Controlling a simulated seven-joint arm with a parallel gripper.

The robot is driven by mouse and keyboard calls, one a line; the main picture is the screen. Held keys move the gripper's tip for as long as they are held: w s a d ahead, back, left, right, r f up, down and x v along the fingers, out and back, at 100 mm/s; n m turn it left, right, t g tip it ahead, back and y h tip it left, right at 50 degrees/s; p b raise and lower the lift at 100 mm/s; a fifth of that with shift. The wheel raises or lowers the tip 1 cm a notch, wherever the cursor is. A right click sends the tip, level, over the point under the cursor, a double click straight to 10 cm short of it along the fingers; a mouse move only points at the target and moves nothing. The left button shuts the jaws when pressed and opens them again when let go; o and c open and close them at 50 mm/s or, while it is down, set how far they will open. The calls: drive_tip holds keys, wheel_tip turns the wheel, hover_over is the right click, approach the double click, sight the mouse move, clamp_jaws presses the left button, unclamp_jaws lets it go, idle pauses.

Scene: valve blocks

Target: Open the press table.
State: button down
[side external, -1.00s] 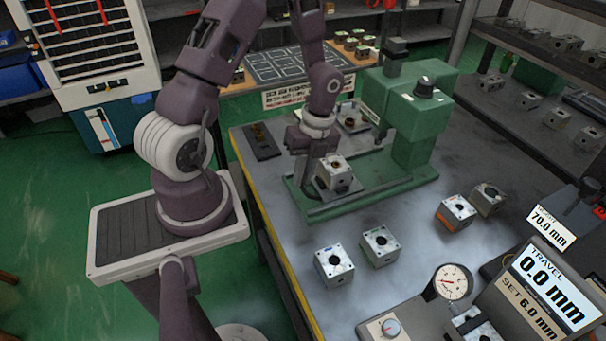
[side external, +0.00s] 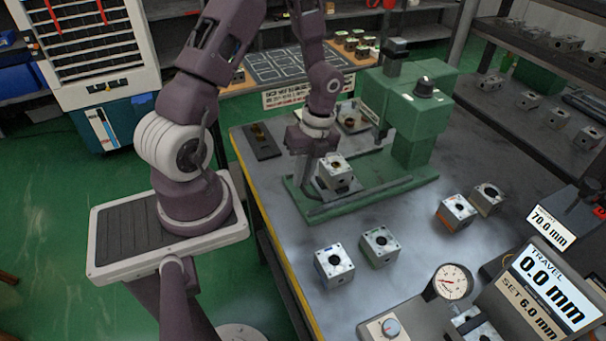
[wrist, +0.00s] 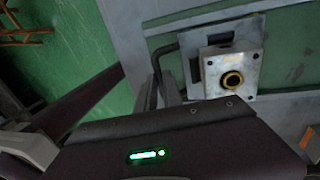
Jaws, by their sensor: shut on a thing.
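The green press (side external: 412,112) stands on the grey workbench, with its long green base reaching toward the lower left. A metal valve block (side external: 335,170) with a round bore sits on the press table at the left end of this base, out to the left of the press head. In the wrist view the press table (wrist: 215,84) shows as a light plate under the block. A dark bent handle (wrist: 157,62) sticks out from its side. My gripper (wrist: 162,92) is shut on this handle; its fingertips are partly hidden by the gripper body.
Two valve blocks (side external: 334,265) (side external: 380,246) stand in front of the press, and two more (side external: 456,213) (side external: 488,199) to its right. A dial gauge (side external: 453,282) and a travel display (side external: 545,290) reading 0.0 mm are at the lower right.

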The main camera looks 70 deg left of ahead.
drive_tip(key=shift+s, duration=1.9)
drive_tip(key=c, duration=1.5)
unclamp_jaws()
drive_tip(key=v, duration=0.7)
drive_tip(key=shift+r, duration=0.1)
